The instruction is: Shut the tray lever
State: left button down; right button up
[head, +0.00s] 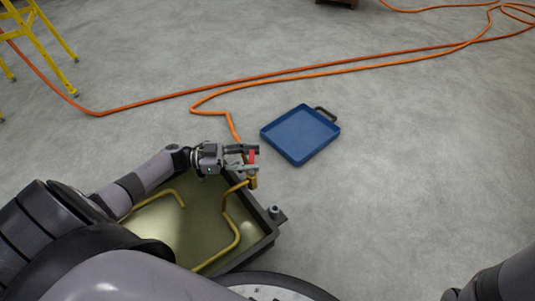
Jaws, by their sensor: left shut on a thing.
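A dark-rimmed tray (268,240) with an olive floor and bent brass pipes (238,228) lies on the floor in front of me. A brass valve (253,182) sits at its far right corner. The lever there is a small red piece (251,157), partly hidden by fingers. My left gripper (256,160) is over that corner, shut on the red lever. The lever's exact angle is hard to tell. My right arm shows only at the lower right edge, and its gripper is out of view.
A blue pan (300,134) with a dark handle lies just beyond the tray. An orange hose (300,75) runs across the floor, one end close to my left gripper. A yellow ladder-like frame (52,40) stands at upper left. The floor at right is clear.

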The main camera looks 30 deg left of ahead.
aim_at(250, 157)
dwell(0.3)
pick_arm(q)
jog(key=c, duration=0.8)
grip_release()
jog(key=shift+o, duration=0.2)
notch_tip(250, 157, up, 10)
jog(key=shift+f, duration=0.1)
jog(key=shift+c, duration=0.2)
